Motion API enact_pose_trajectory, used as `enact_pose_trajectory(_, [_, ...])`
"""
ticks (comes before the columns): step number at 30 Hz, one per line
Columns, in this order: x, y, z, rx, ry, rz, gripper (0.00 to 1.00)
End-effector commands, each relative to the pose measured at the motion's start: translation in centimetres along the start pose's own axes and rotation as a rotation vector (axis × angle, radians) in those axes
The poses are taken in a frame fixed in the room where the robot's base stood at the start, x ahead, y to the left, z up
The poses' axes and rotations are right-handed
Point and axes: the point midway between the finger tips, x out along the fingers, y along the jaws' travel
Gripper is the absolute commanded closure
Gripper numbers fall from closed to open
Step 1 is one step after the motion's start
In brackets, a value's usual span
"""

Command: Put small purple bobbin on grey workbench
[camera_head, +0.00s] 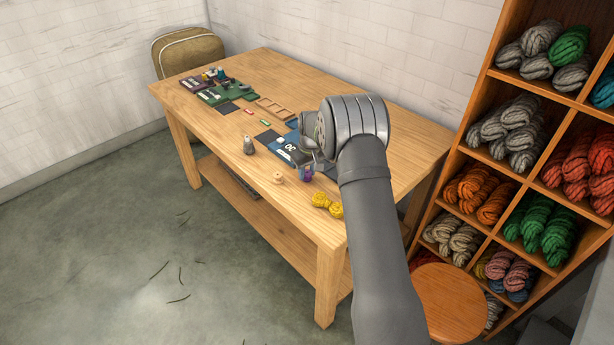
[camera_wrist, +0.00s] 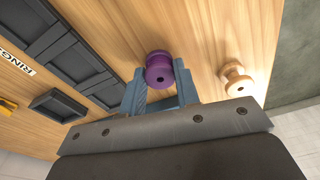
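The small purple bobbin (camera_wrist: 159,74) shows in the wrist view between the two blue fingers of my gripper (camera_wrist: 160,80). In the head view the purple bobbin (camera_head: 309,174) shows as a small patch under my gripper (camera_head: 305,165), over the near side of the wooden table (camera_head: 400,130). Whether it rests on the table or is slightly raised is unclear. The table in view is light wood; I see no clearly grey workbench.
A pale wooden bobbin (camera_head: 278,178) and a grey cone-shaped item (camera_head: 249,146) stand near the table's edge. Yellow skeins (camera_head: 327,205) lie nearby. A dark tray (camera_wrist: 75,50) lies left in the wrist view. Shelves of wool (camera_head: 540,130) and a round stool (camera_head: 450,300) stand right.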

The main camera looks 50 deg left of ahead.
Motion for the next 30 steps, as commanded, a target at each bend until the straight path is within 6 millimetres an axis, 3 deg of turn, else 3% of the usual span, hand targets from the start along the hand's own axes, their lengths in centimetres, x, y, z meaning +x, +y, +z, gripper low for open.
enact_pose_trajectory(11, [-0.5,0.0,-0.1,0.000,0.001,0.000,0.96])
enact_pose_trajectory(20, [-4.6,0.1,-0.6,0.001,0.004,0.002,0.96])
enact_pose_trajectory(30, [-9.6,4.8,5.3,0.003,0.001,0.001,0.96])
